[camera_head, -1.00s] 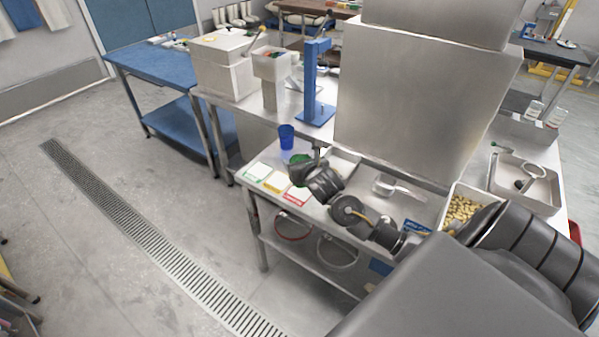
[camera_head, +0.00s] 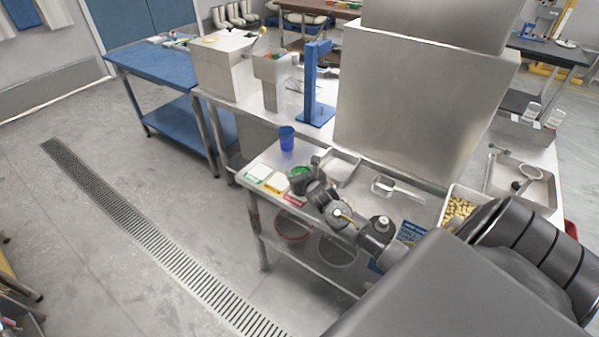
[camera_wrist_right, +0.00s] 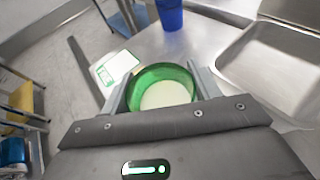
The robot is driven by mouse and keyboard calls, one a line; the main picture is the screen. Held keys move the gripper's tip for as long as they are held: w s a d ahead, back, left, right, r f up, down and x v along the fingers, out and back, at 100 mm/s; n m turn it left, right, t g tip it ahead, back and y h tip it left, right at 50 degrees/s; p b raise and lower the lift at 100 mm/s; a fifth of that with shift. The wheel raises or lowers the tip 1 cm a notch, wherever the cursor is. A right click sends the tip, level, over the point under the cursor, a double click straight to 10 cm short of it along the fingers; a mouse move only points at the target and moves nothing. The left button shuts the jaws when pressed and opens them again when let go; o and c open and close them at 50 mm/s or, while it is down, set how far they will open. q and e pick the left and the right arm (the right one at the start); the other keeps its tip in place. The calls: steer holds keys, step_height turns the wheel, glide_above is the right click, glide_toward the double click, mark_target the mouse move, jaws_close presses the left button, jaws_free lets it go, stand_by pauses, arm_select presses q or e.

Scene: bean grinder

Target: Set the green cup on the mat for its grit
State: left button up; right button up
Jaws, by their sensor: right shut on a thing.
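The green cup (camera_head: 299,171) is between the fingers of my right gripper (camera_head: 304,181), over the left part of the low steel table. In the right wrist view the green cup (camera_wrist_right: 163,72) shows its open top and a pale inside, with a finger on each side. A white mat with a green label (camera_head: 258,171) lies at the table's left corner. It also shows in the right wrist view (camera_wrist_right: 115,66), ahead and left of the cup. A yellow-edged mat (camera_head: 276,182) and a red-edged mat (camera_head: 296,196) lie along the front edge. My left gripper is out of view.
A blue cup (camera_head: 287,139) stands behind the green cup. An empty metal tray (camera_head: 341,167) lies to the right, with a clear scoop (camera_head: 384,184) beyond it. A bin of beans (camera_head: 459,209) stands farther right. A blue stand (camera_head: 318,85) rises behind.

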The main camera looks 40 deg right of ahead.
steer(key=shift+f, duration=0.2)
steer(key=o, duration=1)
steer(key=shift+r, duration=0.1)
steer(key=shift+s+r, duration=0.1)
steer(key=shift+s, duration=0.05)
steer(key=b+v, duration=0.1)
steer(key=v, duration=1)
steer(key=shift+s+a+r, duration=0.1)
steer(key=shift+s+r, duration=0.1)
steer(key=shift+s, duration=0.1)
